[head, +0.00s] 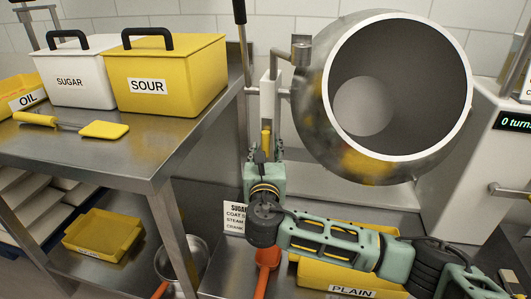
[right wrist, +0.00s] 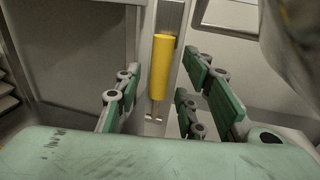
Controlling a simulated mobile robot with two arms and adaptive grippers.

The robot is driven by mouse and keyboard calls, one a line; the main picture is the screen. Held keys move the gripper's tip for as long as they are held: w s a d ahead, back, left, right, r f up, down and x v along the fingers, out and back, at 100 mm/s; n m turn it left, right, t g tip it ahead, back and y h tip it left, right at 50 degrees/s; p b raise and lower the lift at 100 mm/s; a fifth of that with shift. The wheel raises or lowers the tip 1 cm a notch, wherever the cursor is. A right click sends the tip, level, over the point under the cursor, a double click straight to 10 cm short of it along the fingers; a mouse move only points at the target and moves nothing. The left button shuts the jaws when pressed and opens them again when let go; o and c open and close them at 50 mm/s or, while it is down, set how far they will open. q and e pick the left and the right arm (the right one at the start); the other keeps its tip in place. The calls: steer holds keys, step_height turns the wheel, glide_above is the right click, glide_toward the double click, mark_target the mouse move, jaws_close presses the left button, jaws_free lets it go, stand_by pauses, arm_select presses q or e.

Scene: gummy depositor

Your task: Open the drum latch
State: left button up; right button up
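The metal drum (head: 318,120) has a wide round mouth facing me and yellow smears on its lower side. Left of it is a pale upright post with a yellow cylindrical handle (head: 266,139), which seems to be the latch. My right gripper (head: 264,160) points away from me, just below and in front of this handle, partly hiding it. In the right wrist view the upright yellow handle (right wrist: 162,68) shows between the lines of the open, empty fingers (right wrist: 160,98), with gaps on both sides. Its depth relative to the fingertips is hard to tell. My left gripper is out of view.
A steel table (head: 160,160) at left holds a yellow SOUR bin (head: 190,75), a white SUGAR bin (head: 75,75) and a yellow scraper. A yellow PLAIN bin (head: 325,275) sits under my right arm. A machine with a display (head: 512,121) stands at right.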

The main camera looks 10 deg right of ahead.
jaws_close()
stand_by(0.3)
stand_by(0.3)
